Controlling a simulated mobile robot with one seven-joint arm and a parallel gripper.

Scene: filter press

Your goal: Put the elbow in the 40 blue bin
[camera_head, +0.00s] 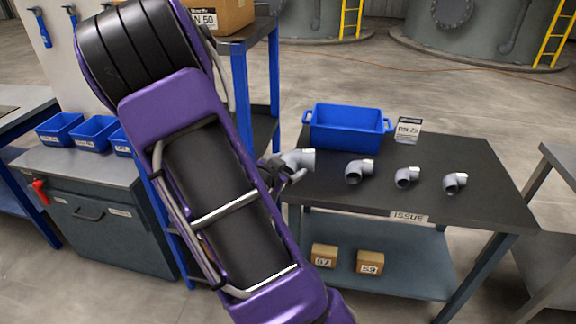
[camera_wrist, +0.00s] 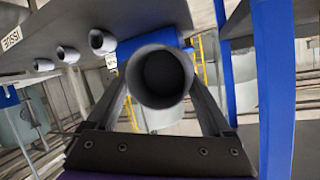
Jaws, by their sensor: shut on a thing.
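My gripper (camera_head: 281,173) is shut on a grey pipe elbow (camera_head: 301,158) at the left end of the table marked ISSUE. In the wrist view the elbow (camera_wrist: 160,76) sits between the two fingers, its round opening facing the camera. Three more grey elbows stand apart in a row to its right: one (camera_head: 356,171), one (camera_head: 406,177) and one (camera_head: 455,183). Small blue bins (camera_head: 59,129) with labels stand on the bench at the left, one (camera_head: 95,131) in the middle and one (camera_head: 121,143) partly hidden by my arm. Their labels are too small to read surely.
A larger blue tub (camera_head: 347,128) stands at the back of the dark ISSUE table (camera_head: 400,205), beside a white labelled box (camera_head: 407,130). Boxes marked 67 (camera_head: 323,256) and 59 (camera_head: 370,263) sit on its lower shelf. A blue-framed rack (camera_head: 273,75) stands between bench and table.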

